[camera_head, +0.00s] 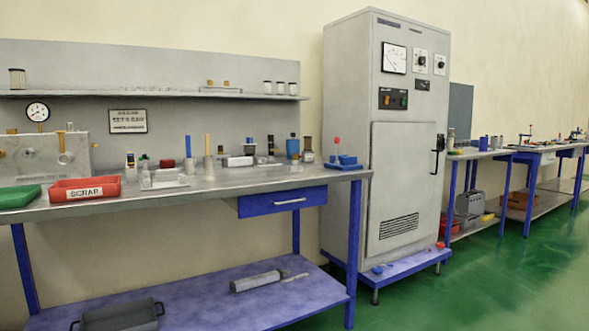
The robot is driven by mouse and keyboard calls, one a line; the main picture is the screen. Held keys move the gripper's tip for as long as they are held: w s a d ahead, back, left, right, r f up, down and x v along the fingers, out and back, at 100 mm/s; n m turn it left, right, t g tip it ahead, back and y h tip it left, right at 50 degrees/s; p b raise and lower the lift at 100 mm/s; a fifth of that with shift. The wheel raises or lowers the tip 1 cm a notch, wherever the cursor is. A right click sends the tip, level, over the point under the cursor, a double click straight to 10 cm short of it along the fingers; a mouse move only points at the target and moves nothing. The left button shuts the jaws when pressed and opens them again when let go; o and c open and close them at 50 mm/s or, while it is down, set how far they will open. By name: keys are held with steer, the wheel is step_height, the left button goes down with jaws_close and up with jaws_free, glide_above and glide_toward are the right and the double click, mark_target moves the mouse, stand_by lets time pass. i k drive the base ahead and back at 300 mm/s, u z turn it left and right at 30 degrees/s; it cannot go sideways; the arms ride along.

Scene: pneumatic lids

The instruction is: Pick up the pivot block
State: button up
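I cannot tell for sure which small part is the pivot block. Several small parts stand on the workbench (215,188) at left and centre. Among them are a pale fixture (165,180), a low white block (239,161), a blue cylinder (292,147) and a blue base with a red-topped pin (341,160). They are too small in this view to make out in detail. My gripper is not in view.
A red SCRAP tray (85,190) and a green tray (18,197) sit on the bench's left. A tall grey cabinet (402,190) stands right of the bench. More benches (480,154) run further right. The green floor (500,280) at front right is clear.

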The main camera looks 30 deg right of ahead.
mark_target(296, 167)
steer(key=k, duration=0.6)
steer(key=z, duration=0.5)
steer(key=i, duration=1.55)
steer(key=u, duration=0.3)
